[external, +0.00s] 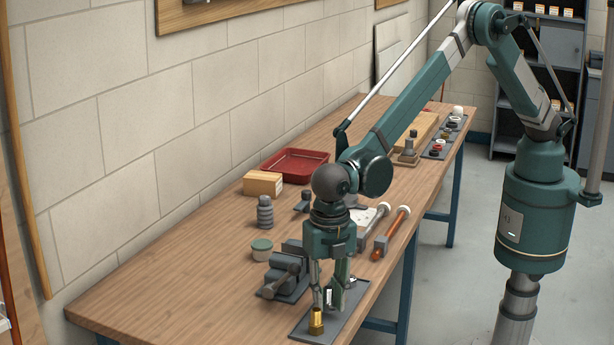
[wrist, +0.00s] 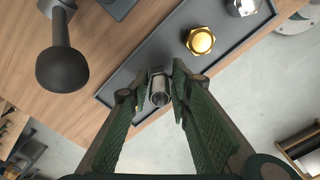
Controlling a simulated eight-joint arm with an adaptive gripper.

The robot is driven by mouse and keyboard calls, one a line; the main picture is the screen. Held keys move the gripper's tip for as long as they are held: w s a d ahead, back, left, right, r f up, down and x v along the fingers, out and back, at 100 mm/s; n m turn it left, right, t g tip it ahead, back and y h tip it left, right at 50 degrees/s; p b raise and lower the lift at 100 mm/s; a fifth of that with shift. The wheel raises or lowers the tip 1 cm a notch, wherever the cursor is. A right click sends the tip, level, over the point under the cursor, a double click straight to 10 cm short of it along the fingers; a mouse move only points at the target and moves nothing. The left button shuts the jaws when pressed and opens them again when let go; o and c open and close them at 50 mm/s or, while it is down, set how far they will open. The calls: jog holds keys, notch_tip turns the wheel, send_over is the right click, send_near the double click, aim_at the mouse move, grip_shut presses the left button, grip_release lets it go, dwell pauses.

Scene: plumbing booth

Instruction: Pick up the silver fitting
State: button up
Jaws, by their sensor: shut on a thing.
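My gripper (wrist: 159,94) is shut on the silver fitting (wrist: 159,88), a small hollow metal piece held between the two green finger pads. In the external view my gripper (external: 329,302) points down at the near end of the bench, and the fingers partly hide the fitting (external: 329,297). The fitting is over or on the dark grey tray (wrist: 116,86); I cannot tell whether it touches it. A brass fitting (wrist: 199,41) with a hex body stands on the tray beside it, apart from my fingers. Another silver piece (wrist: 243,6) sits farther along the tray, cut by the frame edge.
A grey vise (external: 289,276) with a round-ended handle (wrist: 63,68) stands close to the tray. A lidded tub (external: 262,249), a wooden block (external: 263,184), a red tray (external: 295,164) and orange-handled tool (external: 396,222) lie farther back. The bench's left front is clear.

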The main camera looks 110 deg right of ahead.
aim_at(329, 287)
notch_tip(329, 287, up, 8)
jog(key=shift+r, duration=0.15)
dwell(0.3)
